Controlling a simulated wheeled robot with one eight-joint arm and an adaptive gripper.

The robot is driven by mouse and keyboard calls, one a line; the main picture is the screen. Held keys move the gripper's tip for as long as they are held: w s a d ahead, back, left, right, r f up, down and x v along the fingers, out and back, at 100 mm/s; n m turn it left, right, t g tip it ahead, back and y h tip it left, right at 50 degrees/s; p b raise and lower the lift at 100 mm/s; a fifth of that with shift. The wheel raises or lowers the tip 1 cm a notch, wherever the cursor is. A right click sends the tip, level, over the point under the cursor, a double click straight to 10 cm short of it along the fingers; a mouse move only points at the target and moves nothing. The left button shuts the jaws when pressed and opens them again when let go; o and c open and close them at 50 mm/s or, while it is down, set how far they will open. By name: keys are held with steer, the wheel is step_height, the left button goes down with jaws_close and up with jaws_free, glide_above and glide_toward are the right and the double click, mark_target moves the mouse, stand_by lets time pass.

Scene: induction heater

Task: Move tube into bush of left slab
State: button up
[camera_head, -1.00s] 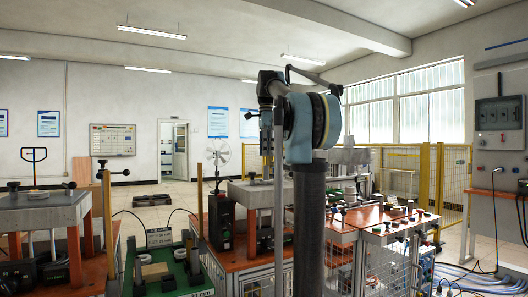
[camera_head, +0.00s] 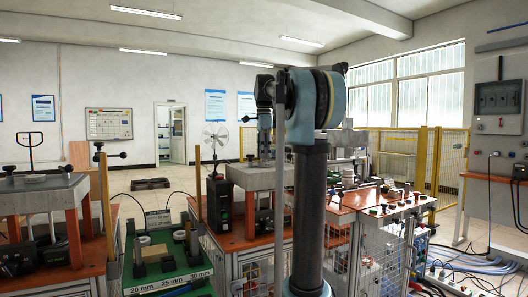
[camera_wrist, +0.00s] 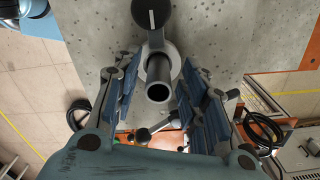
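My gripper (camera_wrist: 158,98) is open. Its two blue padded fingers stand on either side of the tube (camera_wrist: 158,92), a dark grey hollow pipe with its open end facing the wrist camera. I see a gap on each side of the tube. The tube's far end is at a light grey ring-shaped bush (camera_wrist: 158,68) on a grey slab (camera_wrist: 228,35). In the head view my gripper (camera_head: 264,152) hangs over the middle slab (camera_head: 237,176). The tube cannot be made out there. The left slab (camera_head: 58,190) stands on an orange bench, with a pale ring on top.
A black knobbed clamp (camera_wrist: 150,15) lies just beyond the tube. A green board (camera_head: 172,277) with size labels and posts sits between the benches. A black box (camera_head: 219,204) stands before the middle slab. Cables lie on the floor at right.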

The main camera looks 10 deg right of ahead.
jaws_close()
steer(key=shift+r, duration=0.15)
step_height(320, 180, up, 9)
stand_by(2.0)
